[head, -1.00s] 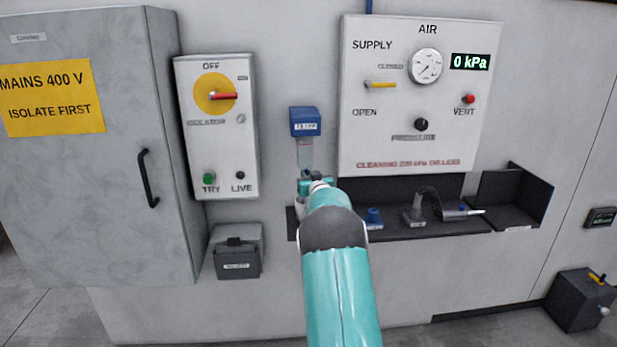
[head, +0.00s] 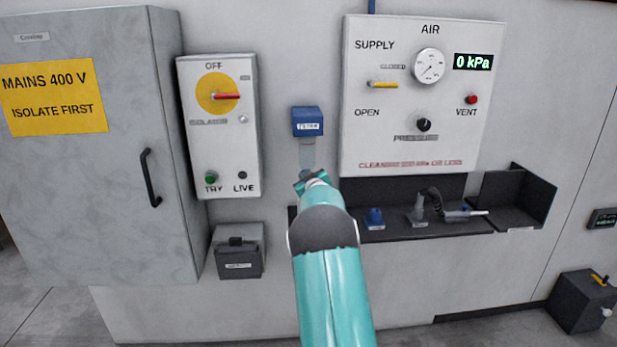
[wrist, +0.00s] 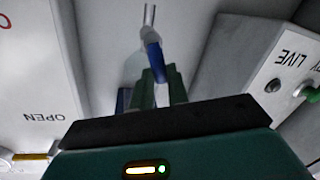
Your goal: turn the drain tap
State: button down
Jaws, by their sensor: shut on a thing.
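A blue filter unit (head: 307,121) with a clear bowl (head: 307,155) is mounted on the wall. The drain tap is below the bowl and is hidden by my arm in the head view. In the wrist view, which is upside down, a blue tap lever (wrist: 154,58) with a metal spout (wrist: 149,15) shows at the bowl (wrist: 133,68). My gripper (head: 312,183) is just below the bowl. In the wrist view its green fingers (wrist: 162,76) are shut on the blue lever. The exact contact is partly hidden.
A black shelf (head: 420,231) with a blue part (head: 374,217) and a grey tool (head: 418,210) is to the right. The air panel (head: 410,140) is above the shelf. The isolator box (head: 222,150) and a dark box (head: 238,260) are to the left.

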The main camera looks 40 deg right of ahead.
jog(key=shift+w+a+f+n+g+h, duration=0.3)
jog(key=shift+f+n+g, duration=0.2)
jog(key=shift+n, duration=1.35)
jog(key=shift+w+a+f+n+g+h, duration=0.2)
jog(key=shift+a+f+n+g+h, duration=0.25)
jog(key=shift+n, duration=1.45)
jog(key=shift+w+a+f+n+g+h, duration=0.25)
jog(key=shift+f+n, duration=0.4)
jog(key=shift+n, duration=1.2)
jog(key=shift+a, duration=0.1)
jog(key=c, duration=1.4)
grip_release()
jog(key=shift+o, duration=0.2)
